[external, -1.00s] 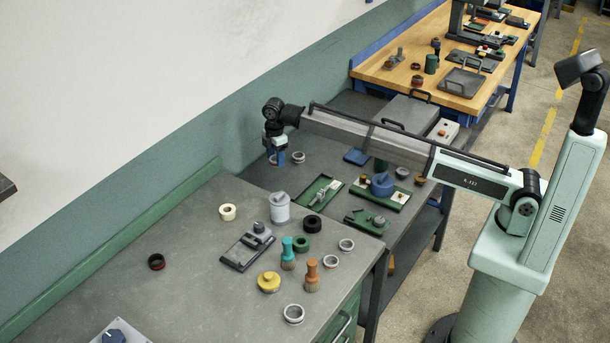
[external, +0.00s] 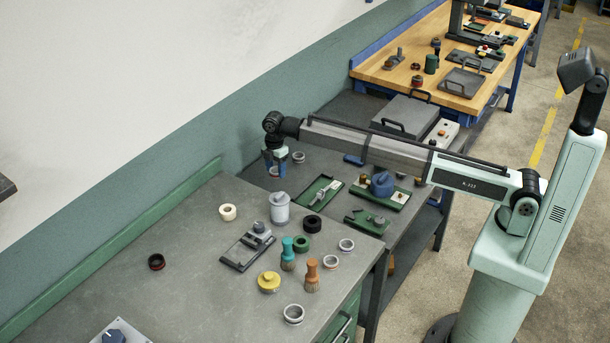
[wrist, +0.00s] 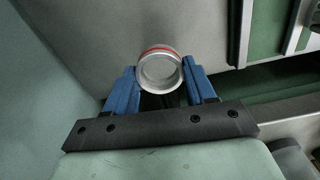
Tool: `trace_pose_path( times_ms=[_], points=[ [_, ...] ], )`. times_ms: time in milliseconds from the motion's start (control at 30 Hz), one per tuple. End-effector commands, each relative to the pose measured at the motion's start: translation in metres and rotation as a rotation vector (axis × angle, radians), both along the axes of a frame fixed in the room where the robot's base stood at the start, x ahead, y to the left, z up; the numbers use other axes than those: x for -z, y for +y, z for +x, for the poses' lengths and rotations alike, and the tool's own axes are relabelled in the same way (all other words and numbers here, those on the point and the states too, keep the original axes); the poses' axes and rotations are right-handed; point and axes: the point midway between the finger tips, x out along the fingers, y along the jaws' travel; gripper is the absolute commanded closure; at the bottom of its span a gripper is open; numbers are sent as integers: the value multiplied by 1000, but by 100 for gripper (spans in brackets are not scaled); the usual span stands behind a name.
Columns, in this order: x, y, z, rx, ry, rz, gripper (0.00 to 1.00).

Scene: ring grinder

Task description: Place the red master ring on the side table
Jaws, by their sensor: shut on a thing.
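A silver ring with a red band (wrist: 160,68) is held between the blue fingers of my gripper (wrist: 158,88) in the wrist view. In the external view my gripper (external: 275,168) points down over the far-left part of the grey table (external: 322,165) beyond the near bench. The held ring is too small there to make out clearly. I cannot tell whether it touches the tabletop.
A plain silver ring (external: 298,157) stands just right of my gripper. Green trays (external: 320,190) and a blue-handled part (external: 382,184) lie farther right. The near bench (external: 110,250) holds several rings, brushes and a grey canister (external: 279,208). A green wall runs close behind.

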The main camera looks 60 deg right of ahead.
Motion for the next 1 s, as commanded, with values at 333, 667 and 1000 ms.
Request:
trace_pose_path(
  times_ms=[333, 667, 1000],
  points=[
    [32, 0, 0, 0, 0, 0, 79],
    [46, 0, 0, 1, -1, 0, 79],
    [49, 0, 0, 1, -1, 0, 33]
  ],
)
